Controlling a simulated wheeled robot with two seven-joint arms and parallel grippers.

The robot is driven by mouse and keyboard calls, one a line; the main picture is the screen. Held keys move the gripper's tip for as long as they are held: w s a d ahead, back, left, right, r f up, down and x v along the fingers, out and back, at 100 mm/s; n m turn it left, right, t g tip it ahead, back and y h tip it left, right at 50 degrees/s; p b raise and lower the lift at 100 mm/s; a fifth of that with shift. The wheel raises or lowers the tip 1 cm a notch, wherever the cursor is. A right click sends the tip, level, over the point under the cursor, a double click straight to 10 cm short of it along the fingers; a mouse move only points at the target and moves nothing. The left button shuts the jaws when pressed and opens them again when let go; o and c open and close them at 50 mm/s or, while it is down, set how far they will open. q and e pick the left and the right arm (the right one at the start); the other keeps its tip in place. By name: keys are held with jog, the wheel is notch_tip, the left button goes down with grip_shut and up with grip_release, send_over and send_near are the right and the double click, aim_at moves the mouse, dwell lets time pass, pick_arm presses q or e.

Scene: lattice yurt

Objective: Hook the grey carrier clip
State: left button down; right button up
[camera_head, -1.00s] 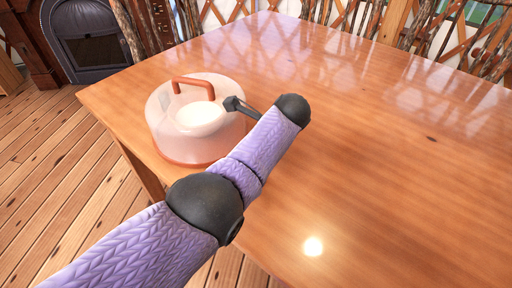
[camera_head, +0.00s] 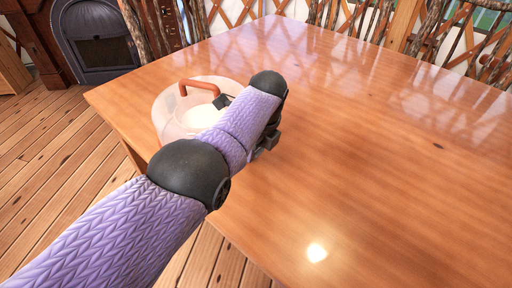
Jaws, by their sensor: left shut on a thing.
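The carrier (camera_head: 172,118) stands near the table's left edge. It has a clear dome with a pale, round content inside and an orange-brown handle (camera_head: 203,84) on top. My left arm crosses in front of its right side. My left gripper (camera_head: 222,101) shows only as a small dark part at the dome's right side, the rest behind my forearm. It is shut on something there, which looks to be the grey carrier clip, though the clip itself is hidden. My right gripper is not in view.
The wooden table (camera_head: 390,160) is bare to the right of the carrier. A dark stove (camera_head: 97,45) stands at the back left. Branch-backed chairs (camera_head: 370,18) line the table's far side. Plank floor shows at left.

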pick_arm(q)
jog(key=shift+c, duration=1.2)
grip_release()
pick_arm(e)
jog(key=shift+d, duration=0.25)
